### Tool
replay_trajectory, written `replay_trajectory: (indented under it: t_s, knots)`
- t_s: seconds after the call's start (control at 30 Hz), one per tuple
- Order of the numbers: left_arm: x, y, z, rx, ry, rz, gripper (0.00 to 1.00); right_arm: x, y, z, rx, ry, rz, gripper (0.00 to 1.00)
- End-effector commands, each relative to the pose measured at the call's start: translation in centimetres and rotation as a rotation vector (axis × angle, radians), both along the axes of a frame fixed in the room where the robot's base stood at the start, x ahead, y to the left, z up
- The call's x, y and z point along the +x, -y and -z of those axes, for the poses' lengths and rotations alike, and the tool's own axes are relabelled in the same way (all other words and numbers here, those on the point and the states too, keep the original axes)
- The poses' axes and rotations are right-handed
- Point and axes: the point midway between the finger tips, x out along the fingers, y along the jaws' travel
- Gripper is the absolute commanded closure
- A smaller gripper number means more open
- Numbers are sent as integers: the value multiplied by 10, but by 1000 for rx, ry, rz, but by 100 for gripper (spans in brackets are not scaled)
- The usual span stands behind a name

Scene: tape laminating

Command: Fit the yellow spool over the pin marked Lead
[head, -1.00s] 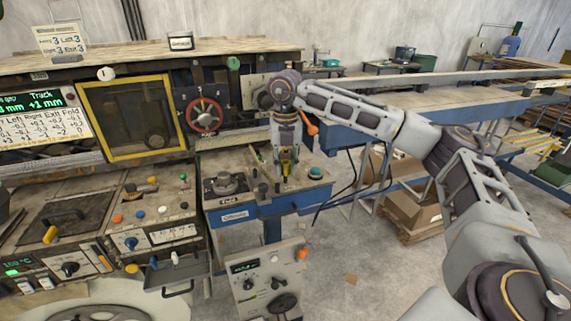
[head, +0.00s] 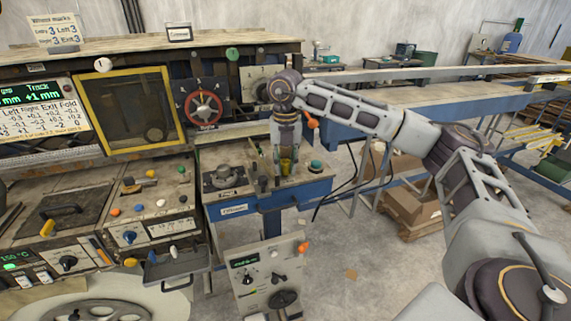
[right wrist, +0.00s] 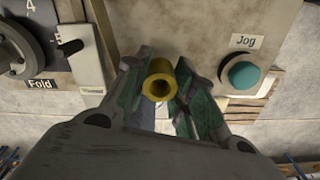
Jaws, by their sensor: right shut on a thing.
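The yellow spool (head: 286,164) is held in my right gripper (head: 285,175), which points down over the small bench top in the head view. In the right wrist view the same spool (right wrist: 160,70) sits between the two green-padded fingers of the gripper (right wrist: 160,95), its open bore facing the camera. I cannot make out the pin marked Lead; the gripper and spool may hide it. I cannot tell whether the spool touches anything below. My left gripper is not in view.
A teal Jog button (right wrist: 243,74) lies to the right of the fingers. A round dial (right wrist: 14,45) and a Fold label (right wrist: 40,85) lie to the left. The small bench (head: 262,197) stands beside the large machine, with a yellow-framed window (head: 84,118).

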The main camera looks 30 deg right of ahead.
Motion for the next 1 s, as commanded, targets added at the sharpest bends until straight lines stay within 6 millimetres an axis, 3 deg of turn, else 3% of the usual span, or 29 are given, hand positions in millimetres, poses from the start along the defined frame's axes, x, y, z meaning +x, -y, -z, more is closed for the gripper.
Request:
replay_trajectory:
  t_s: [0.17, 0.2, 0.4, 0.77, 1.0]
  knots:
    - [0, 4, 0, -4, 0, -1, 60, 0, 0, 0, 0, 0, 0, 88]
    - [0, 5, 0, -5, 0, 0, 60, 0, 0, 0, 0, 0, 0, 72]
    - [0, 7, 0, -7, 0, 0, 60, 0, 0, 0, 0, 0, 0, 49]
    - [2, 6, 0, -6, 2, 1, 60, 0, 0, -1, 0, 0, 0, 49]
    - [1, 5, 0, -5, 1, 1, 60, 1, -1, -15, 1, 3, 0, 49]
